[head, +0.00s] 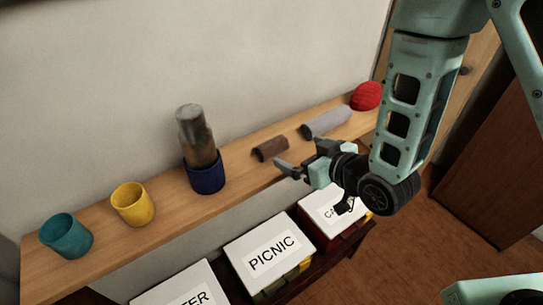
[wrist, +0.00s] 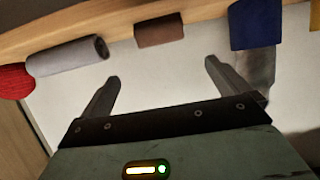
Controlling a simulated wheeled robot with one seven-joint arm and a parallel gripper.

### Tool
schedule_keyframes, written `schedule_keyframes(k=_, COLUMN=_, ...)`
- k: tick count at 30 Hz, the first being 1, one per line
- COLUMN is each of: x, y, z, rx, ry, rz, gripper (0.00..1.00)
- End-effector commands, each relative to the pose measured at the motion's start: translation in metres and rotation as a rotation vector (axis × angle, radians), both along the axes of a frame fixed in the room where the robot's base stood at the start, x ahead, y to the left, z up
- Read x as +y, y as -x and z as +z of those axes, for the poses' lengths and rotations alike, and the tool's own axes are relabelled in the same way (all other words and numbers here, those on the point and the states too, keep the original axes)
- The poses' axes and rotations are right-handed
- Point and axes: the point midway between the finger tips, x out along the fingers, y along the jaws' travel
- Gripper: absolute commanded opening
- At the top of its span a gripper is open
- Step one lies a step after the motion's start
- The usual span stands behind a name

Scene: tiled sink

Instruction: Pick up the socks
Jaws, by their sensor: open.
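No item is plainly a pair of socks. A grey rolled, cloth-like bundle (head: 326,122) lies on the wooden shelf and also shows at the upper left of the wrist view (wrist: 68,56). A short brown piece (head: 270,149) lies to its left on the shelf; in the wrist view it is at the top centre (wrist: 160,31). I cannot tell which of these is the socks. My gripper (head: 303,157) is open and empty in front of the shelf, near the brown piece and apart from it. Its two fingers stand apart in the wrist view (wrist: 162,70).
The shelf (head: 110,240) also holds a red ball-like item (head: 366,96), a blue cup (head: 206,177) with a dark cylinder (head: 194,135) in it, a yellow cup (head: 133,204) and a teal cup (head: 67,237). Labelled boxes, one reading PICNIC (head: 267,250), stand below. A wall is behind.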

Motion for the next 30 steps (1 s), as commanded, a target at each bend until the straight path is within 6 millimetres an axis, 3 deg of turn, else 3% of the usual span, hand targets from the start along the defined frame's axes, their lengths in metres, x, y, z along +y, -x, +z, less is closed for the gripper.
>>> schedule_keyframes(k=8, x=0.018, y=-0.023, z=-0.016, rx=-0.002, ry=-0.003, rz=0.001, gripper=1.00)
schedule_keyframes(k=16, x=0.046, y=-0.062, z=-0.032, rx=0.000, ry=0.000, rz=0.000, gripper=1.00)
schedule_keyframes(k=30, x=0.076, y=-0.095, z=-0.052, rx=0.000, ry=-0.001, rz=0.002, gripper=1.00)
